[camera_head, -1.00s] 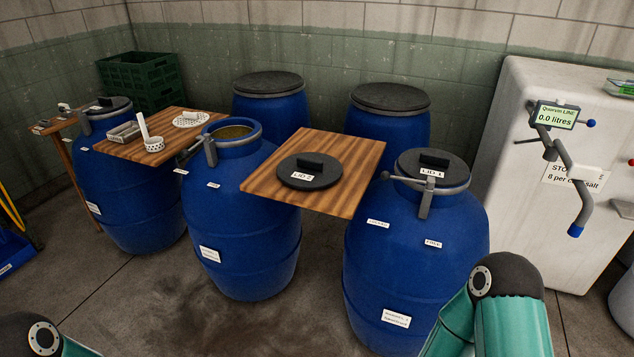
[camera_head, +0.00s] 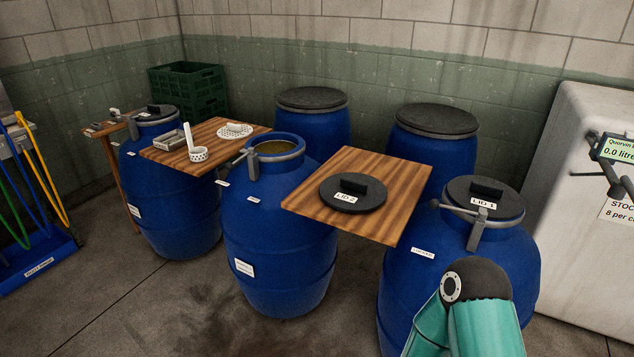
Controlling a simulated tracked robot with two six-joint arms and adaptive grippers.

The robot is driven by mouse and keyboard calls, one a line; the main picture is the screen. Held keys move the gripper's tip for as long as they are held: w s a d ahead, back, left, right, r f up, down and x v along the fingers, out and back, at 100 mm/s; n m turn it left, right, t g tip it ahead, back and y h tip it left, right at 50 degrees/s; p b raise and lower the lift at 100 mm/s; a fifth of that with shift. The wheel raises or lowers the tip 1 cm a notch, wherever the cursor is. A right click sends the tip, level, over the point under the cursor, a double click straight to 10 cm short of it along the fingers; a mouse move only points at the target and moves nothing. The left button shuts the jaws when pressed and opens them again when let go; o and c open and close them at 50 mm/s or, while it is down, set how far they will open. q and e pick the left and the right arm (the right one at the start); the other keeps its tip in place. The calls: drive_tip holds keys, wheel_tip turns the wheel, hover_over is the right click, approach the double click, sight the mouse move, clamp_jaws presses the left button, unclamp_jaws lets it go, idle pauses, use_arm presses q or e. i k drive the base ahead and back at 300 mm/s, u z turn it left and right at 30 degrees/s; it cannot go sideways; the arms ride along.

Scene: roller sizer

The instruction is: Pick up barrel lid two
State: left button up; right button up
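Lid two (camera_head: 353,194) is a round black disc with a block handle and a white "LID 2" label. It lies flat on a wooden board (camera_head: 400,222) between two blue barrels. The open blue barrel (camera_head: 278,235) stands left of the board, its mouth uncovered with brownish contents showing. A teal and black part of my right arm shows at the lower right, in front of the lid 1 barrel. Neither gripper is in view.
Lid 1 (camera_head: 484,197) sits on the right barrel (camera_head: 432,272), which has a clamp lever. Another board (camera_head: 160,154) holds a white ladle (camera_head: 197,154) and a perforated white dish (camera_head: 233,131). Green crates (camera_head: 188,92) and two lidded barrels stand behind. A white tank (camera_head: 570,240) is at right.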

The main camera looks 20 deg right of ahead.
sight(351, 192)
drive_tip(key=u, duration=0.1)
drive_tip(key=i, duration=1.25)
drive_tip(key=z, duration=0.55)
